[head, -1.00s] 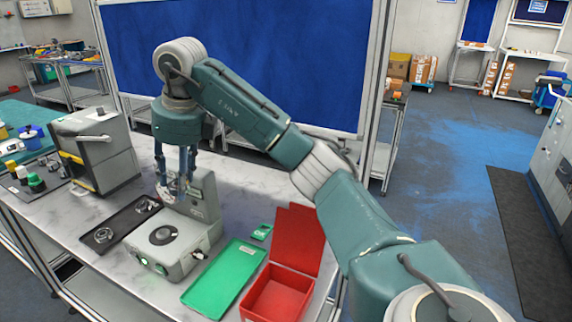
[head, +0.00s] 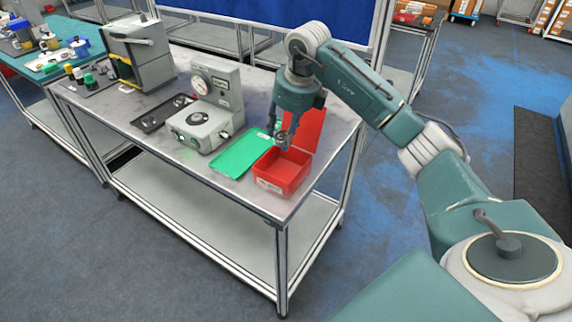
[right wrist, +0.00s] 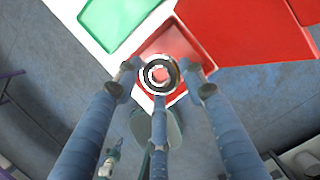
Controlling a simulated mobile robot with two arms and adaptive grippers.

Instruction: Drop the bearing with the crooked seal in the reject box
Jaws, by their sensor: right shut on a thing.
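A ring-shaped bearing (right wrist: 148,74) is held between the three blue fingers of my right gripper (head: 284,143). In the right wrist view the gripper (right wrist: 161,78) is shut on it, and red shows through its hole. I cannot make out its seal clearly. The gripper points down above the open red box (head: 282,182), which I take for the reject box. It also shows in the right wrist view (right wrist: 178,42), beneath the bearing. The box's red lid (head: 314,122) stands up at its back. My left gripper is not in view.
A green tray (head: 232,160) lies left of the box. Further left are a grey gauge device (head: 217,90) and a black tray (head: 150,124) with small parts. A grey press-like machine (head: 138,55) stands at the far left. The table's front edge is close to the box.

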